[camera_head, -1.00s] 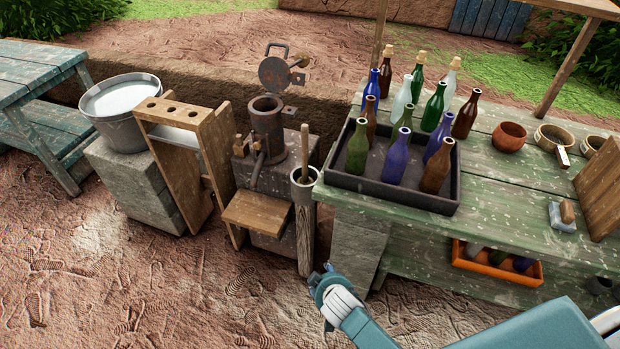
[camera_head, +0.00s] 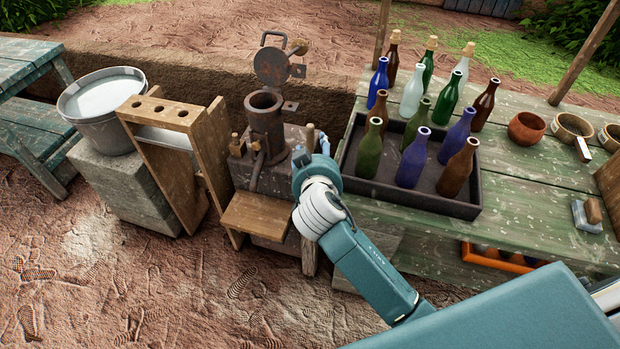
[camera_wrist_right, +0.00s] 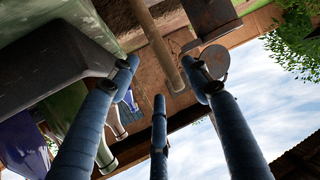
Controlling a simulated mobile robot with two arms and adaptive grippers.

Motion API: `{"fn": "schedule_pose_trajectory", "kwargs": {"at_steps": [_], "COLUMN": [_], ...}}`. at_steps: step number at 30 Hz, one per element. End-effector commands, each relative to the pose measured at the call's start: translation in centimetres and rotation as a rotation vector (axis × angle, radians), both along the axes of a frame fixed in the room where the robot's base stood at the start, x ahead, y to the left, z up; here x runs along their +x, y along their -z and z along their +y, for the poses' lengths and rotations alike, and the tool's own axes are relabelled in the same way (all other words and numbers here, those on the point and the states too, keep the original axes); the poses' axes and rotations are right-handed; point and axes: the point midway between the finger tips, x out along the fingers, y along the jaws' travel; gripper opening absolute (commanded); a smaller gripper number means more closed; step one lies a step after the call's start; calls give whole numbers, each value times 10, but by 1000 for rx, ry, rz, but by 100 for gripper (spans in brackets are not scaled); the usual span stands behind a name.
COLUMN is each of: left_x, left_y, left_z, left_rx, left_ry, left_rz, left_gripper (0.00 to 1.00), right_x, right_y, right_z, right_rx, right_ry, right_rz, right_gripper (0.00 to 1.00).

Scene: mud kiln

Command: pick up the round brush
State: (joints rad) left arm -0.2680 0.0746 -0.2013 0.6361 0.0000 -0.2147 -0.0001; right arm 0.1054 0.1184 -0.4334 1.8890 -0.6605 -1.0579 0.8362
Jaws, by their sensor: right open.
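A round wooden handle (camera_wrist_right: 157,42), which appears to be the brush's, shows in the right wrist view. It runs from the top edge to between the fingertips. I cannot tell whether any finger touches it. My right gripper (camera_head: 312,144) is in front of the holder in the head view and hides the handle and cup there. Its three fingers are spread open and empty in the wrist view (camera_wrist_right: 160,77). The brush head is hidden. My left gripper is not in view.
A dark tray (camera_head: 347,178) of bottles stands just right of my gripper on the green table (camera_head: 520,185). A metal pot with a raised lid (camera_head: 266,122) stands close on the left. A wooden rack (camera_head: 213,150) and a bucket (camera_head: 105,130) are further left.

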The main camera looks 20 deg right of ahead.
Motion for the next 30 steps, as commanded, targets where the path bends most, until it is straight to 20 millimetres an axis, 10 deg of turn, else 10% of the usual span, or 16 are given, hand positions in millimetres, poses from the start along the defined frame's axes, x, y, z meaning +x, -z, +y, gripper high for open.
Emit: {"fn": "schedule_pose_trajectory", "kwargs": {"at_steps": [9, 27, 30], "left_x": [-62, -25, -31], "left_y": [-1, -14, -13], "left_z": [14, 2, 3], "left_rx": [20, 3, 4], "left_ry": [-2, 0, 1], "left_rz": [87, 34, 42], "left_gripper": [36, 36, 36], "right_x": [28, 70, 70], "right_y": [9, 26, 26], "right_z": [-8, -16, -16], "right_rx": [-1, 1, 0], "right_ry": [0, -2, -2], "right_rz": [0, 1, 1], "right_gripper": [48, 48, 32]}}
